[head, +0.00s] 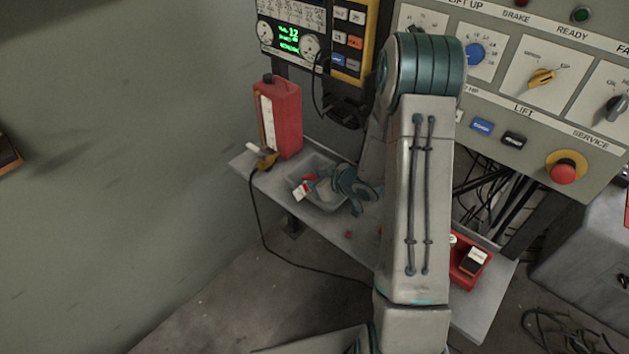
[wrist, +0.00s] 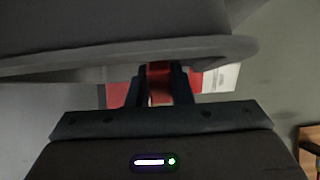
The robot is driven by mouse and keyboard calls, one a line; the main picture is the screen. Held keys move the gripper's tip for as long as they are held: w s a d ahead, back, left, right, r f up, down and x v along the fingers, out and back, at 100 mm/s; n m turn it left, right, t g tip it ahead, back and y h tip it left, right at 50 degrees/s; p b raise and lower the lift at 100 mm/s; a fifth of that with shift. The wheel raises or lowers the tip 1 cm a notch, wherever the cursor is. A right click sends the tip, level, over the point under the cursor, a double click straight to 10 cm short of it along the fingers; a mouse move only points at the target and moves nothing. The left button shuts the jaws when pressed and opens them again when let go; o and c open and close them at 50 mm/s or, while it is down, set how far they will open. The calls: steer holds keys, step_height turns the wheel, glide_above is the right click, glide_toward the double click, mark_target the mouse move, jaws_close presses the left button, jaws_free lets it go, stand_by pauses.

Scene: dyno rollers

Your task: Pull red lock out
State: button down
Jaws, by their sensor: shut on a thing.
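The red lock (head: 310,181), with a white tag (head: 301,193) on it, shows over the grey tray (head: 331,205) on the shelf in the head view. My gripper (head: 320,184) reaches in from the right and is shut on the lock. In the wrist view a red piece of the lock (wrist: 158,83) sits between the two dark fingers of my gripper (wrist: 160,76), with the white tag (wrist: 222,78) to the right. A grey rim above hides part of the lock. I cannot tell whether the lock touches the tray.
A red canister (head: 282,118) stands behind the tray on the shelf (head: 365,236). A cable hangs over the shelf's front edge. A red box (head: 470,268) is at the right, partly behind my arm.

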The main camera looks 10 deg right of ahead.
steer(key=c, duration=1.2)
jaws_free()
steer(key=p+v, duration=0.1)
steer(key=v, duration=1.3)
